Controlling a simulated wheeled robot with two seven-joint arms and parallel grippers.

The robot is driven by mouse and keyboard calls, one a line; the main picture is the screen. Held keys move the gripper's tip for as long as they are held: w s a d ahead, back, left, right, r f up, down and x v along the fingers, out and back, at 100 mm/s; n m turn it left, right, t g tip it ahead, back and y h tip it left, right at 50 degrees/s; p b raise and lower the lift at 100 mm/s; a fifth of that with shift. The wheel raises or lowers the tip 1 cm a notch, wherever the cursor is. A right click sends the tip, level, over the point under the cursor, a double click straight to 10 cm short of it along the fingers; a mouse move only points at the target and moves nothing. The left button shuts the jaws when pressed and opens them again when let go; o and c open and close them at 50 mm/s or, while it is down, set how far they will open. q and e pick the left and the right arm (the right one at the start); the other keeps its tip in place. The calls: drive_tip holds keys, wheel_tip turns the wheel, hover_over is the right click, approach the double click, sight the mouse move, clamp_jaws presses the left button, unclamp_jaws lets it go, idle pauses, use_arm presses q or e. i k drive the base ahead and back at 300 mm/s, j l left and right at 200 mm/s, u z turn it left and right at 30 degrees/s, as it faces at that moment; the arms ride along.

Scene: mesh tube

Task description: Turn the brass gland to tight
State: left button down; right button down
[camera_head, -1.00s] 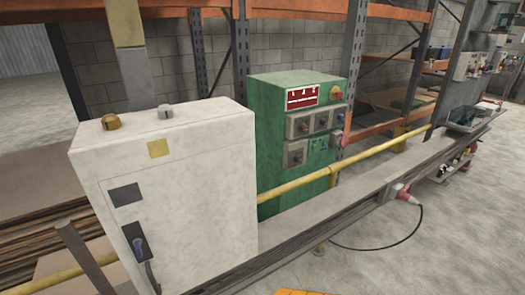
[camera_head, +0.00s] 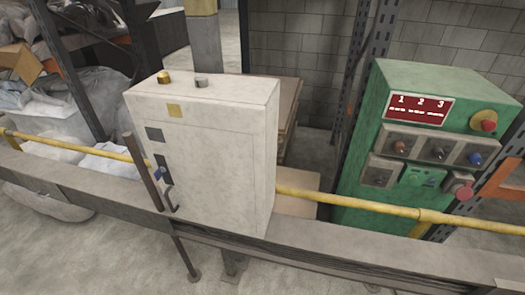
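The brass gland (camera_head: 164,77) is a small gold-coloured round fitting on top of the white cabinet (camera_head: 230,160), at its left end. A similar grey gland (camera_head: 201,82) stands just to its right on the same top face. The tightness of the brass gland cannot be told from here. Neither of my grippers is in view.
A green control box (camera_head: 360,140) with a red display, knobs and buttons stands at the right. A yellow pipe (camera_head: 350,203) runs along the grey beam (camera_head: 330,245) on both sides of the cabinet. White sacks (camera_head: 88,100) lie at the left. Space above the cabinet top is clear.

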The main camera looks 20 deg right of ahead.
sight(163, 78)
drive_tip(key=k+l, duration=0.1)
drive_tip(key=l, duration=0.2)
drive_tip(key=i+l+u, duration=0.3)
drive_tip(key=l, duration=0.3)
drive_tip(key=i+l+u, duration=0.15)
drive_tip(key=k+j+z, duration=0.25)
drive_tip(key=k+j, duration=0.2)
drive_tip(key=k+j+z, duration=0.25)
drive_tip(key=k, duration=0.45)
drive_tip(key=j, duration=0.1)
